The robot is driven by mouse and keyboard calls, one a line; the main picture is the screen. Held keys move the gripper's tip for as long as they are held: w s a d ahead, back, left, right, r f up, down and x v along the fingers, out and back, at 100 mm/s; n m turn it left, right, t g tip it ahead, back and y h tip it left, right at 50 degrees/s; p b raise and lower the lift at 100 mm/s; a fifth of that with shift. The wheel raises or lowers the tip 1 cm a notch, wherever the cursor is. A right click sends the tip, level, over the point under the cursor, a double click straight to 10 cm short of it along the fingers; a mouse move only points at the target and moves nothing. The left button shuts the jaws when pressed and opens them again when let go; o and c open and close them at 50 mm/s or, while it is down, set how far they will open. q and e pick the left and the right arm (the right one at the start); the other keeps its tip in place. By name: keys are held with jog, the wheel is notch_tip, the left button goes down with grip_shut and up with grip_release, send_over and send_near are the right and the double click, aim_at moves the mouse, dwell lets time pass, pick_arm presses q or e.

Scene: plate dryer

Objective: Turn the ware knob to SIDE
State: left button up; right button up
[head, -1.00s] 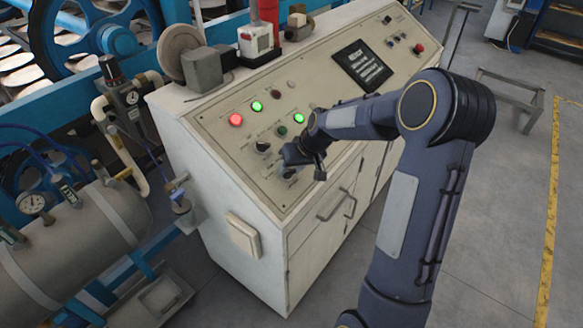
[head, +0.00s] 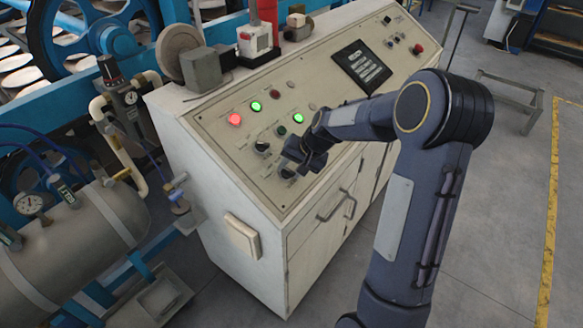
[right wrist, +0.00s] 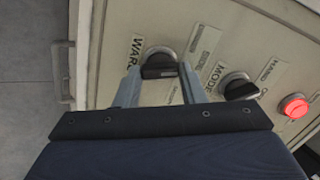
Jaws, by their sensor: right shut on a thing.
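The ware knob (right wrist: 160,62) is a dark knob on a metal collar, beside a label beginning "WAR" in the right wrist view. Its dark bar lies nearly level in that view. My right gripper (right wrist: 158,80) is shut on the knob, with one grey finger on each side. In the head view the right gripper (head: 290,162) is at the lower front part of the sloped panel and mostly covers the ware knob (head: 287,173). My left gripper is not in view.
The mode knob (right wrist: 238,85) sits close beside the ware knob, with a lit red lamp (right wrist: 294,105) further right. The panel (head: 222,128) also carries green lamps (head: 256,106). Drawer handles (head: 333,206) stick out from the cabinet front below my arm.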

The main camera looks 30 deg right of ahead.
jog(key=shift+m, duration=0.3)
jog(key=o, duration=1)
jog(key=v, duration=0.8)
jog(key=shift+b, duration=0.35)
